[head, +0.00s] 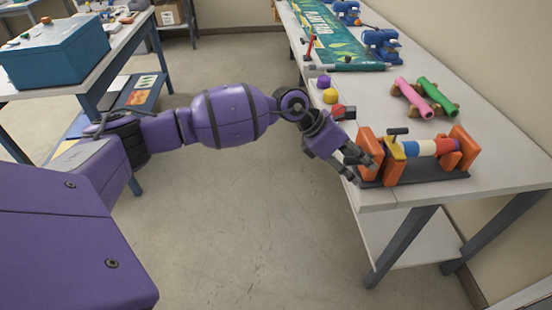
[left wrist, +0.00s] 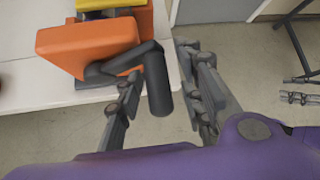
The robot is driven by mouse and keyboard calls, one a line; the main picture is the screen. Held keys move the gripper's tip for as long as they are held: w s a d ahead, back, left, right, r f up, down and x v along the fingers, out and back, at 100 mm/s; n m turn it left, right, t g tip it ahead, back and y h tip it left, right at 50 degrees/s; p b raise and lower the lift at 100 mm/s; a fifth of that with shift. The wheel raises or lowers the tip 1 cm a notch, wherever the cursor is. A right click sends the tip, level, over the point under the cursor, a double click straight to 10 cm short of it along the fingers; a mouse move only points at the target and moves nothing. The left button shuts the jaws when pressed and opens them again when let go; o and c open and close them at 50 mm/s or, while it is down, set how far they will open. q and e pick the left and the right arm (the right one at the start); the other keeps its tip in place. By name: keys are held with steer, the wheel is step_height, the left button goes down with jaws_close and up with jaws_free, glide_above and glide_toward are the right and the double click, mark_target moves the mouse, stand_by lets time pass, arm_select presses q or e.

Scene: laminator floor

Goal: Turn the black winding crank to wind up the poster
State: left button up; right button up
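A winding stand with orange uprights (head: 459,146) sits on a dark base at the near end of the right table, carrying a roll banded in blue, white and red (head: 428,147). My left gripper (head: 359,166) is at the stand's left end. In the left wrist view, a black crank (left wrist: 158,85) comes off the orange upright (left wrist: 88,45), its grip between the fingers of my open left gripper (left wrist: 163,105), with visible gaps. The head view does not clearly show this crank. A teal poster (head: 338,40) lies farther back on the table. My right gripper is not in view.
Purple (head: 323,82) and yellow (head: 330,96) knobs stand near the table's left edge. Pink (head: 413,98) and green (head: 438,97) rolls lie behind the stand. Blue devices (head: 381,44) stand farther back. Floor between the tables is clear.

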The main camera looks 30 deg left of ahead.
arm_select(q)
steer(key=shift+r, duration=0.1)
steer(key=v, duration=1.2)
